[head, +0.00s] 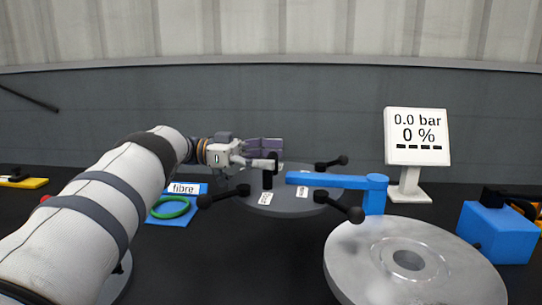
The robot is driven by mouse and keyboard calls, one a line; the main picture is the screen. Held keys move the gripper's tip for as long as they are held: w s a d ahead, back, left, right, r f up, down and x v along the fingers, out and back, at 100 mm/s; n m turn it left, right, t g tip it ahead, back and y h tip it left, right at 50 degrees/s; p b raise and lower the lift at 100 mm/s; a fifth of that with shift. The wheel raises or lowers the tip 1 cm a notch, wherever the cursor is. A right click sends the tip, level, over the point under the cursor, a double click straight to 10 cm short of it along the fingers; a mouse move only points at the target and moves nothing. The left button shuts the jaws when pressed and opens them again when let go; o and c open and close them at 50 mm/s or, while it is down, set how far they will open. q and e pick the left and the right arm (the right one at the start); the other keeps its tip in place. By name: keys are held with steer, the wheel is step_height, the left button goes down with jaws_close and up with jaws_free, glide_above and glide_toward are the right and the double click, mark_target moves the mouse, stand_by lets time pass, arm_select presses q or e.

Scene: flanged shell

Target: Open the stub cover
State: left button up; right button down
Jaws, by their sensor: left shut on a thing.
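The stub cover (288,204) is a round dark grey disc with white labels, in the middle of the head view. Black ball-ended arms point outward around its rim: one at the left (222,196), one at the front right (340,207), one at the back right (331,163). A blue bar (330,180) reaches over the cover from a blue post (375,196). A black upright handle (267,181) stands on the cover. My left gripper (270,155) is shut on this handle, its fingers partly hiding the top. My right gripper is not in view.
A large pale grey disc with a central hole (365,268) lies at the front right. A display (417,136) reads 0.0 bar, 0 %. A blue box (497,232) stands at the right. A green ring (158,214) lies on a blue "fibre" pad (180,189).

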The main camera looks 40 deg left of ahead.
arm_select(q)
steer(key=o, duration=1.6)
step_height(320, 180, up, 10)
